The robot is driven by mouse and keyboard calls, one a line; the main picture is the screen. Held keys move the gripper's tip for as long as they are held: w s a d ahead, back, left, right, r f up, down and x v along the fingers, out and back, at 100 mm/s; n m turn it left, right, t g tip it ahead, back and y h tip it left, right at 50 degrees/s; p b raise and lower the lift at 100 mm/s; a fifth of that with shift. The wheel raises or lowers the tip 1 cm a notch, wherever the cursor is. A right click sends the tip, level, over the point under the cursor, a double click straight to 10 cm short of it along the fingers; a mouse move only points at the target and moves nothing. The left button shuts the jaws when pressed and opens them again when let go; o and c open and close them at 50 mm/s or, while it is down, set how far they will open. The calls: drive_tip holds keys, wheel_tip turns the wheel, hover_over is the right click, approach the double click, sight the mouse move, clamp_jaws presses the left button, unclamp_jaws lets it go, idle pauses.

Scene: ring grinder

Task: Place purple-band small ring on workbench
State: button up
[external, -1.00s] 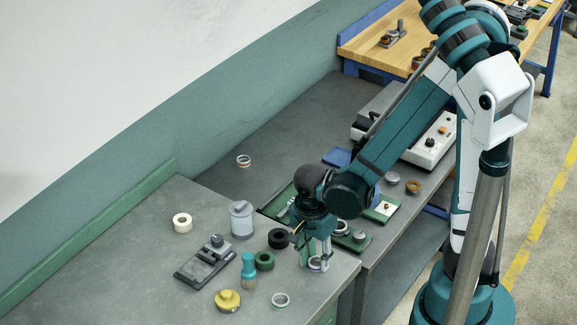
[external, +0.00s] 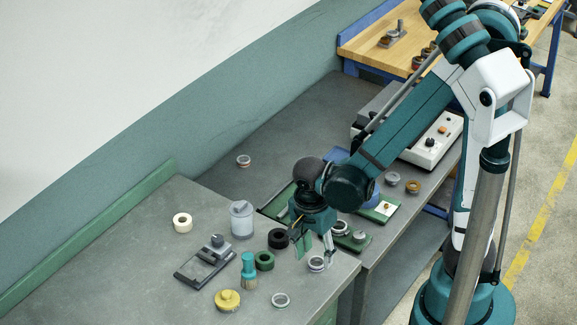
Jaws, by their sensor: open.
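A small pale ring with a purplish band (external: 316,263) rests on the grey workbench (external: 200,270) near its right edge. My gripper (external: 315,249) is above it, pointing down, with its fingers spread apart. One finger hangs to the left of the ring and the other to its right. The ring appears free of both fingers and lies on the bench surface.
A silver ring (external: 280,300), a yellow knob-topped part (external: 228,300) and a clear jar (external: 242,219) are nearby.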

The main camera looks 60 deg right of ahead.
wheel_tip(320, 180, up, 10)
drive_tip(key=a+p, duration=0.1)
drive_tip(key=shift+p, duration=0.4)
drive_tip(key=shift+a, duration=0.1)
idle(0.8)
wheel_tip(320, 180, up, 7)
drive_tip(key=n+t+y, duration=0.1)
drive_tip(key=n+t, duration=0.2)
drive_tip(key=n, duration=0.6)
hover_over(313, 270)
drive_tip(key=d, duration=0.3)
drive_tip(key=d+r+n+t, duration=0.3)
drive_tip(key=r+n+t, duration=0.1)
drive_tip(key=r+n, duration=0.4)
drive_tip(key=shift+s+d+n, duration=0.15)
drive_tip(key=shift+n, duration=0.75)
